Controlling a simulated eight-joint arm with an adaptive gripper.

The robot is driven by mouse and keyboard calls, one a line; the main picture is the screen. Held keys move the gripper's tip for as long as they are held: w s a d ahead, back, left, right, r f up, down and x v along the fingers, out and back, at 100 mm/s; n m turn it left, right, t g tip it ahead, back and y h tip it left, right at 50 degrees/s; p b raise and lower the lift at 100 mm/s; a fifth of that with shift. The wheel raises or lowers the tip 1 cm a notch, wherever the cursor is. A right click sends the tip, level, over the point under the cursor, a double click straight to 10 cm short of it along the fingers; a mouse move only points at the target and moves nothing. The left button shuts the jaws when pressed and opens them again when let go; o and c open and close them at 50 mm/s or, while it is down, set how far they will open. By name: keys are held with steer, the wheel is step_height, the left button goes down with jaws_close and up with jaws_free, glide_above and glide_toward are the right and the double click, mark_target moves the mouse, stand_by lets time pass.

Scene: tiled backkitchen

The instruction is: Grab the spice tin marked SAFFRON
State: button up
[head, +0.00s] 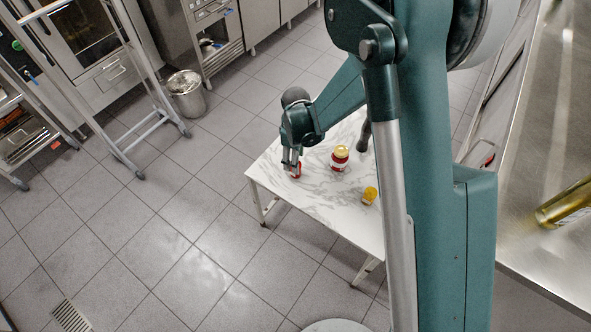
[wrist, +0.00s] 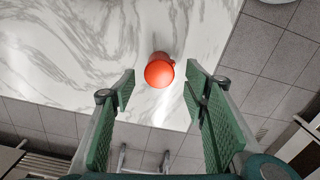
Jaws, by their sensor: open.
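My gripper (head: 291,163) is low over the left edge of the marble-topped table. A red object (head: 297,171) is right by its fingertips, partly hidden by them. In the wrist view a round orange-red thing with a smooth top (wrist: 159,72) lies between the two open green fingers, near their tips, with a gap on each side. My gripper also shows there (wrist: 160,84), empty. No SAFFRON marking is readable in either view, so I cannot tell from lettering which thing is the tin.
The white marble table (head: 316,184) also bears a red jar with a yellow lid (head: 340,157), a small yellow-orange jar (head: 369,195) and a dark upright object (head: 364,136). A steel counter (head: 545,150) is at right. A bin (head: 187,95) stands on the tiled floor.

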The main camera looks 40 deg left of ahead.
steer(key=shift+f+b, duration=0.75)
steer(key=shift+f, duration=1.85)
steer(key=c, duration=1.1)
steer(key=shift+o, duration=0.2)
steer(key=shift+r, duration=0.15)
steer(key=shift+r+p, duration=1.05)
steer(key=shift+r, duration=3.85)
